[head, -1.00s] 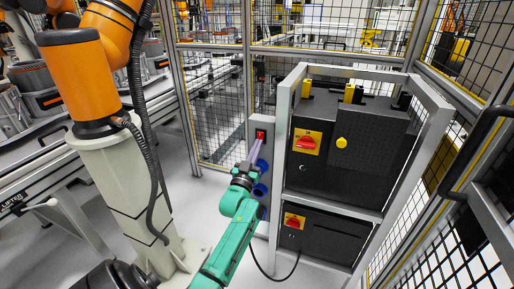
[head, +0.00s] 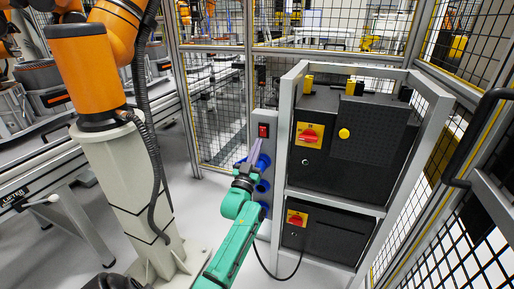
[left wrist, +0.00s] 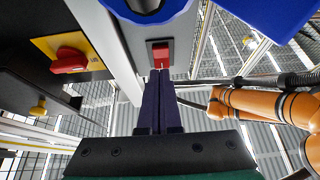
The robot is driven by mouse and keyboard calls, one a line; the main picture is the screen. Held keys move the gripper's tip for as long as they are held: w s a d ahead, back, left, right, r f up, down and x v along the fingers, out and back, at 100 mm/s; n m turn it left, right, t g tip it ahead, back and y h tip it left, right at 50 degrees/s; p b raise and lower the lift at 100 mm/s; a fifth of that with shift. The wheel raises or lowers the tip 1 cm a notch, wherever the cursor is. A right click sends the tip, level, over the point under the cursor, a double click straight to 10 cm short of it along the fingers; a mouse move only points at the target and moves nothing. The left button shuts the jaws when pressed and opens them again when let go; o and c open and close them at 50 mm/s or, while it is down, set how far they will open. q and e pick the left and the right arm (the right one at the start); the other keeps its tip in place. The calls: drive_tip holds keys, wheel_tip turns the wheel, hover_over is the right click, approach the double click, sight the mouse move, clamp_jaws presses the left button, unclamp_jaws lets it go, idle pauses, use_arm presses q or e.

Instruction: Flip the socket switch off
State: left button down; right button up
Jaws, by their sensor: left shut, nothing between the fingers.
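The socket switch (head: 263,130) is a small red rocker on the grey socket panel (head: 266,116), on the left side of the equipment frame. It also shows in the left wrist view (left wrist: 160,50), just past the fingertips. My left gripper (head: 257,141) is shut and empty, with its tips a little below the switch in the head view. In the left wrist view the shut fingers (left wrist: 159,75) point at the switch's lower edge; whether they touch it I cannot tell. Blue sockets (head: 263,162) sit below the switch, partly behind the gripper. My right gripper is not in view.
Black cabinets (head: 330,190) with red rotary knobs on yellow plates (head: 309,136) stand right of the panel inside a grey frame. An orange robot arm on a pale pedestal (head: 125,190) stands at left. Mesh fencing (head: 215,110) is behind. A black cable hangs below.

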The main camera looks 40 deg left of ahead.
use_arm(q)
drive_tip(key=w+f+b+v, duration=0.1)
drive_tip(key=f+b+v, duration=0.1)
drive_tip(key=v, duration=0.8)
drive_tip(key=shift+a, duration=0.15)
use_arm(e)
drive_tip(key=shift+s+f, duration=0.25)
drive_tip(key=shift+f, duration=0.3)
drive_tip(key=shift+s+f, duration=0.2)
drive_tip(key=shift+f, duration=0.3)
use_arm(q)
drive_tip(key=shift+s, duration=0.1)
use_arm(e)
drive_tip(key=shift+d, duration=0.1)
